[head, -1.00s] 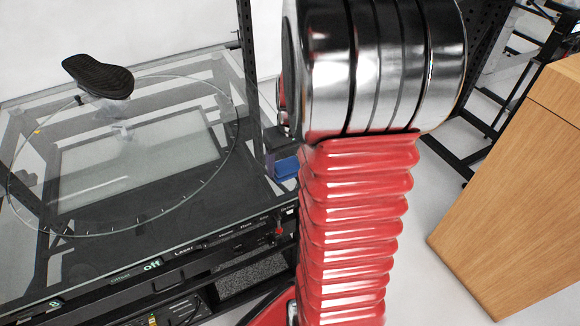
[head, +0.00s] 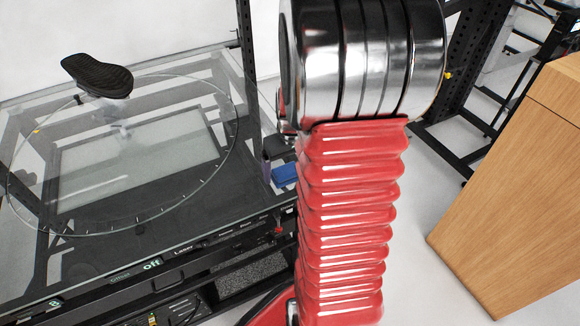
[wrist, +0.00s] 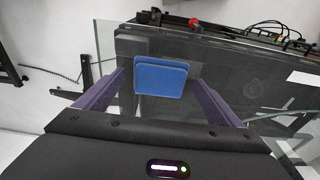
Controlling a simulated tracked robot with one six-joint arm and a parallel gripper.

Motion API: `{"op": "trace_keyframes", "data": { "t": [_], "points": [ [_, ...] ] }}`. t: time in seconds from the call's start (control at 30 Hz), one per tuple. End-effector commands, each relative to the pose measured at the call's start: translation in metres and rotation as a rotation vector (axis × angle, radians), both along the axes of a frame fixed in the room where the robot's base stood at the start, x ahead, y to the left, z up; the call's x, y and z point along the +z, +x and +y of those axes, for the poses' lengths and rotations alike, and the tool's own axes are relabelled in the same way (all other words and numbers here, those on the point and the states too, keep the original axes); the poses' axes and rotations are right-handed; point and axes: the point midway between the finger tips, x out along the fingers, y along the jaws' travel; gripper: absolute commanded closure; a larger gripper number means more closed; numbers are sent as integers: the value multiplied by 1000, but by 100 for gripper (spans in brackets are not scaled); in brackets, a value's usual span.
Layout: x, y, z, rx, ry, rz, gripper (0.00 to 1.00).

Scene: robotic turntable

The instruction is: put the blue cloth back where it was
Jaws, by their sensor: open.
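The blue cloth (wrist: 160,77) looks like a small folded rectangle in the wrist view. It lies in the gap between the two purple fingers of my gripper (wrist: 160,80), which are spread wide with space on both sides of it. In the head view part of the cloth (head: 286,174) shows at the right end of the glass-topped turntable bench (head: 150,250), partly hidden by my red arm. The cloth appears to rest on the bench top; exact contact is hard to tell. My gripper is mostly hidden behind my arm there.
A black shoe sole (head: 97,76) stands over the round glass turntable at the left. A dark upright post (head: 246,60) rises near the cloth. A red button (wrist: 194,22) is on the bench edge. A wooden cabinet (head: 515,200) stands at the right.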

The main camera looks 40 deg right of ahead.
Motion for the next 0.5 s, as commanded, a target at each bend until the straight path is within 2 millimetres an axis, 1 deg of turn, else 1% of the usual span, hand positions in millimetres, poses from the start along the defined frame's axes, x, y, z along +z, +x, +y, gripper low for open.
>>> {"op": "trace_keyframes", "data": {
  "t": [0.17, 0.27, 0.37, 0.5],
  "points": [
    [1, 0, 0, 0, 0, 0, 12],
    [6, 0, 0, 0, 0, -1, 12],
    [14, -1, 0, 0, -2, -3, 12],
    [32, -4, 1, 0, -2, -4, 12]
  ]
}}
